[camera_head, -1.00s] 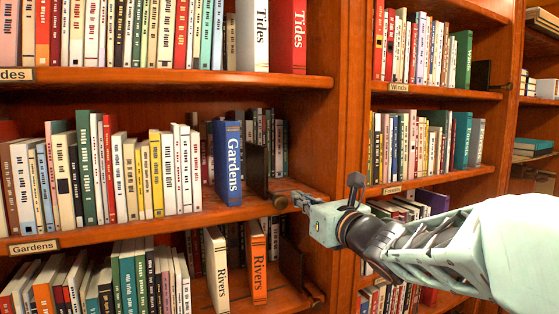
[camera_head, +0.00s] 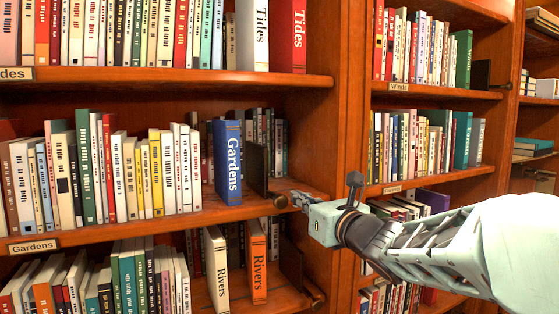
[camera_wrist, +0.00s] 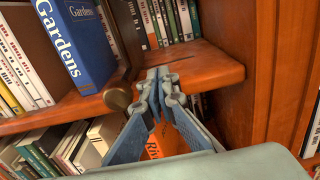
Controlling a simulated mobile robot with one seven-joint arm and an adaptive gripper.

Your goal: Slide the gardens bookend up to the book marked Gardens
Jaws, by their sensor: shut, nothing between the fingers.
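The blue book marked Gardens (camera_head: 228,165) stands upright at the right end of the front row on the middle shelf. It shows in the wrist view (camera_wrist: 78,45) at the upper left. The dark gardens bookend (camera_head: 257,168) stands just right of it, with a round brass-brown knob (camera_head: 281,201) at its front foot. In the wrist view the knob (camera_wrist: 117,98) is left of my fingers. Whether bookend and book touch is unclear. My gripper (camera_head: 299,197) is shut and empty, just right of the knob at the shelf's front; its fingertips (camera_wrist: 158,75) are close to the bookend.
Light-spined books (camera_head: 130,175) fill the shelf left of the Gardens book, and a back row (camera_head: 278,135) stands behind. An upright wooden divider (camera_head: 347,120) bounds the shelf on the right. Rivers books (camera_head: 258,262) stand below. Bare shelf (camera_wrist: 205,65) lies right of the fingers.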

